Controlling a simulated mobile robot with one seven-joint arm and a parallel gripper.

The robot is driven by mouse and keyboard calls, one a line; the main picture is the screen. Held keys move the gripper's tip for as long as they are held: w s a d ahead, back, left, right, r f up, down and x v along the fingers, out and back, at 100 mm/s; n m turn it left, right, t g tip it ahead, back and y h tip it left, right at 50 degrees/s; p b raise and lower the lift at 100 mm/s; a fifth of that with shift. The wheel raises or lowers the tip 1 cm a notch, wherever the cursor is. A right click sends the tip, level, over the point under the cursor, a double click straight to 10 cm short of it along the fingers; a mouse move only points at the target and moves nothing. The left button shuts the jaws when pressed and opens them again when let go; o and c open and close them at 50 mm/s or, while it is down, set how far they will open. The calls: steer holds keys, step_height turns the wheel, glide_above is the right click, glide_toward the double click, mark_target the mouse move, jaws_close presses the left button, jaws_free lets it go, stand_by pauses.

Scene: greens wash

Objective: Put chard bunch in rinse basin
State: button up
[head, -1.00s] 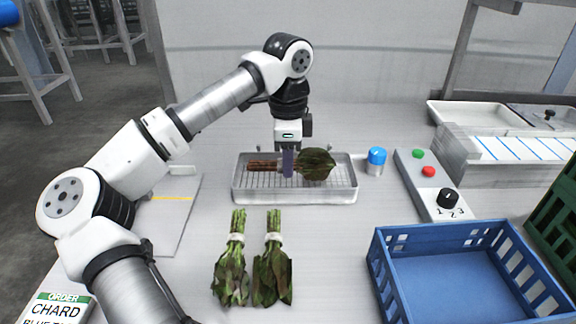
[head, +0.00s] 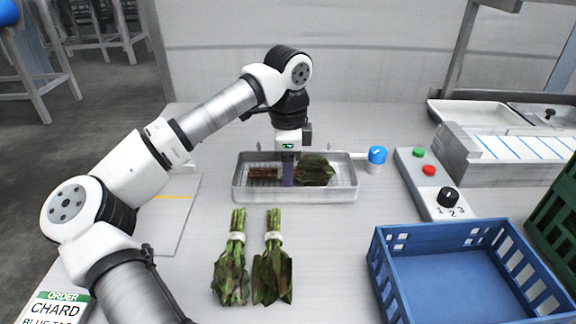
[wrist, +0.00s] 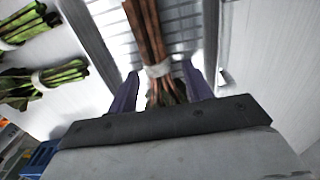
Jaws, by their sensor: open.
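A chard bunch with dark green leaves (head: 315,171) and reddish stems lies in the metal rinse basin (head: 296,197), leaves to the right, apparently down on its wire rack. My gripper (head: 287,180) reaches down into the basin at the bunch's middle. In the wrist view my gripper's purple fingers (wrist: 160,87) are apart, one on each side of the bunch; its stems (wrist: 147,35) and pale band show between them. Whether a finger touches the bunch cannot be told.
Two more banded leafy bunches (head: 231,272) (head: 272,272) lie on the counter in front of the basin. A blue crate (head: 470,240) stands at right front. A blue-topped item (head: 377,155) and a control panel (head: 428,180) with buttons and a dial are right of the basin.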

step_height(320, 180, up, 12)
steer(key=shift+r, duration=0.15)
stand_by(0.7)
